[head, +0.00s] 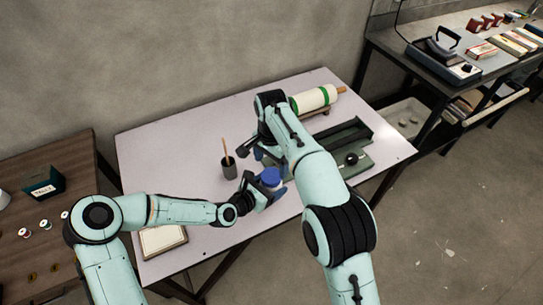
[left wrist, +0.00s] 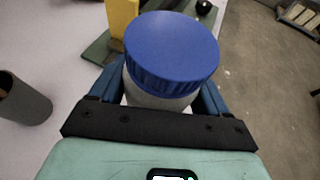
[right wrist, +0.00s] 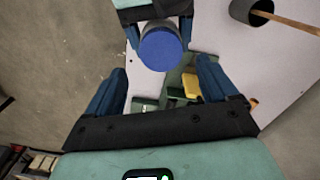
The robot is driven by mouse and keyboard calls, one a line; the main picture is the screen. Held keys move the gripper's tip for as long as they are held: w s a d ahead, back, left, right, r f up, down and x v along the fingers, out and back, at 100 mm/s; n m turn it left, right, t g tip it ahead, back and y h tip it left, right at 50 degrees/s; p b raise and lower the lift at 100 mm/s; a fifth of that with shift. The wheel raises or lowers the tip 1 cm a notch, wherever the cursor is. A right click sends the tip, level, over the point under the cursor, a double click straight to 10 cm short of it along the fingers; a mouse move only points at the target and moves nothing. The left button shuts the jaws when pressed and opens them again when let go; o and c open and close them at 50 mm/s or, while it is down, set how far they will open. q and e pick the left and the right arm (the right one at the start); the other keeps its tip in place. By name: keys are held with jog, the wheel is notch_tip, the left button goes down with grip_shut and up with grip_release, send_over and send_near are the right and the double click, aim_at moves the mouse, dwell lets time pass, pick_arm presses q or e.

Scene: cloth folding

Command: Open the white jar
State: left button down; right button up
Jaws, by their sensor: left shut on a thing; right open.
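The white jar (left wrist: 160,98) has a ribbed blue lid (left wrist: 172,48) seated on top. My left gripper (head: 264,191) is shut around the jar's body below the lid, with one finger on each side in the left wrist view. In the head view the blue lid (head: 270,175) shows between my two arms, near the table's front edge. My right gripper (right wrist: 163,66) is open and empty. In the right wrist view the lid (right wrist: 160,48) appears ahead, between and beyond the fingertips, apart from them. Most of the jar's body is hidden there.
A dark cup (head: 229,168) with a wooden stick stands left of the jar. A green-based device (head: 355,165) with a black knob lies to the right. A white and green roll (head: 313,98) is behind. A framed tile (head: 163,239) lies at the front left.

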aim_at(271, 176)
jog(key=shift+f, duration=2.75)
jog(key=c, duration=1.1)
jog(key=n, duration=0.6)
jog(key=shift+d, duration=0.1)
jog(key=n, duration=0.4)
jog(key=o, duration=1.2)
